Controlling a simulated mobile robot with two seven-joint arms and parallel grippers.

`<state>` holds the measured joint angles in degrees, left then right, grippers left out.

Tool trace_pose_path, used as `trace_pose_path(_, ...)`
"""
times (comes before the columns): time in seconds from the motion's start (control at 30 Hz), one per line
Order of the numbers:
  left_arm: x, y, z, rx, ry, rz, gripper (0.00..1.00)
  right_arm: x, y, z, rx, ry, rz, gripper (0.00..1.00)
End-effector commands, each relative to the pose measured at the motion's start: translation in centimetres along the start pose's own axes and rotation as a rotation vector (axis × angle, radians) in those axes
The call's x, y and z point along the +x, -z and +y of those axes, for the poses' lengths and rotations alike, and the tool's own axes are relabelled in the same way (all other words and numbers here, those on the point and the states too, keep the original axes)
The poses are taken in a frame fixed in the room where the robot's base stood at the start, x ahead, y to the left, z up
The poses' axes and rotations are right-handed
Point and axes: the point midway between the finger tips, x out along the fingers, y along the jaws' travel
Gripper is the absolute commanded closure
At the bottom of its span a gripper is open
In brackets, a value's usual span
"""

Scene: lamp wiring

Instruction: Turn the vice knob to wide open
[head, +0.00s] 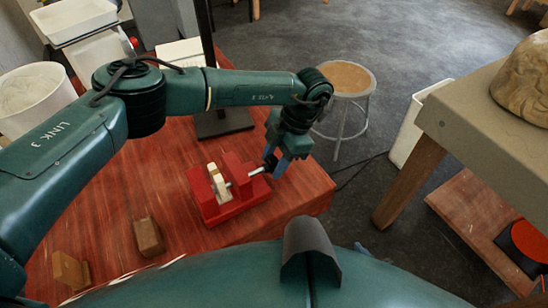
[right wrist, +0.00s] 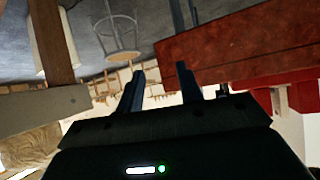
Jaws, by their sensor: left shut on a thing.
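The red vice (head: 237,178) stands on the red-brown table near its right edge. A pale block (head: 218,182) sits between its jaws. A metal screw (head: 257,171) runs from its right side to the dark knob (head: 269,163). My left gripper (head: 277,167) reaches down at the knob, its blue fingers shut on it; the fingers partly hide the knob. My right gripper (right wrist: 160,72) shows only in the right wrist view, with its two fingers apart and nothing between them.
The red-brown table (head: 130,190) holds two wooden blocks (head: 148,236) at the front left. A round stool (head: 347,79) stands beyond it. A grey-topped table (head: 480,125) with a carved head (head: 525,80) is at the right. Bare floor lies between the tables.

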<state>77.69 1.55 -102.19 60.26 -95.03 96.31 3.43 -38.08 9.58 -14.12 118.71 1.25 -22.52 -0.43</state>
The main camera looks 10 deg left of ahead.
Motion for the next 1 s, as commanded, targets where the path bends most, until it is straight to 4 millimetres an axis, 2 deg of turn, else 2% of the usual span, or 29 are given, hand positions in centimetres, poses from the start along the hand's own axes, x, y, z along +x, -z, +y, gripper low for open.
trace_pose_path(0.23, 0.1, -0.2, -0.3, -0.071, -0.179, 0.010, 0.83, 0.4, -0.7, -0.2, -0.002, 0.007, 0.006, 0.64)
trace_pose_path(0.5, 0.2, -0.2, -0.5, -0.138, -0.331, 0.021, 0.83, 0.7, -0.6, -0.7, -0.012, 0.025, 0.035, 0.64)
trace_pose_path(1.0, 0.0, -0.1, -0.6, -0.179, -0.418, 0.028, 0.83, 0.9, -0.5, -0.9, 0.003, 0.037, 0.050, 0.64)
